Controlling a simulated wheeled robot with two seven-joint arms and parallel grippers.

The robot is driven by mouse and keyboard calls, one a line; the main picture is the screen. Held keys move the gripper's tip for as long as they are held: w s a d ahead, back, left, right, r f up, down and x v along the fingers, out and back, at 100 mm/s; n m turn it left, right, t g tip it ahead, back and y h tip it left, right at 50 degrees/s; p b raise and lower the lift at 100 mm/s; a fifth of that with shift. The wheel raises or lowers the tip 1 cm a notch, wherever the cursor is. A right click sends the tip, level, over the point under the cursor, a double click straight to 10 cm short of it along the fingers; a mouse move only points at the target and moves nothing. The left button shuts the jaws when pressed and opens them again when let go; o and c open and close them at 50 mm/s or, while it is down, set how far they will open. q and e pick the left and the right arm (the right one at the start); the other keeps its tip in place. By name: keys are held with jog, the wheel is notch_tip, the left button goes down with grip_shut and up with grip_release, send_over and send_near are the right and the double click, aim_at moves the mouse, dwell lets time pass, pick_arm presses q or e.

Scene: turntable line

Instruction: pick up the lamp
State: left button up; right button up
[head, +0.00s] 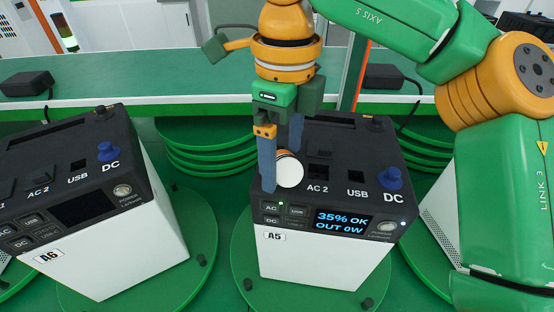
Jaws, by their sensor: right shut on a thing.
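The lamp (289,173) has a round white bulb with a dark and orange band behind it. It is at the top left of the black power station A5 (322,274), left of the AC 2 socket. My right gripper (281,160) comes down from above, with its blue-grey fingers on either side of the lamp, shut on it. The near finger hides part of the lamp and the panel. I cannot tell whether the lamp is touching the station's top. The screen reads 35% OK, OUT 0W. My left gripper is not in view.
Station A6 (130,258) stands on a green turntable (199,228) at left. A5 stands on another turntable (243,262). Blue DC plugs stick up from both stations. A green shelf (150,85) behind bears black adapters (27,83). My right arm covers the right side.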

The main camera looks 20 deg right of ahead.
aim_at(291, 154)
jog(key=r, duration=0.1)
jog(key=d+r, duration=0.1)
jog(key=r, duration=0.1)
jog(key=shift+w+d, duration=0.2)
jog(key=shift+w, duration=0.05)
grip_shut()
jog(key=s+r+p, duration=0.3)
jog(key=s+r, duration=0.6)
jog(key=s, duration=0.4)
jog(key=shift+s+r, duration=0.15)
jog(key=shift+s, duration=0.15)
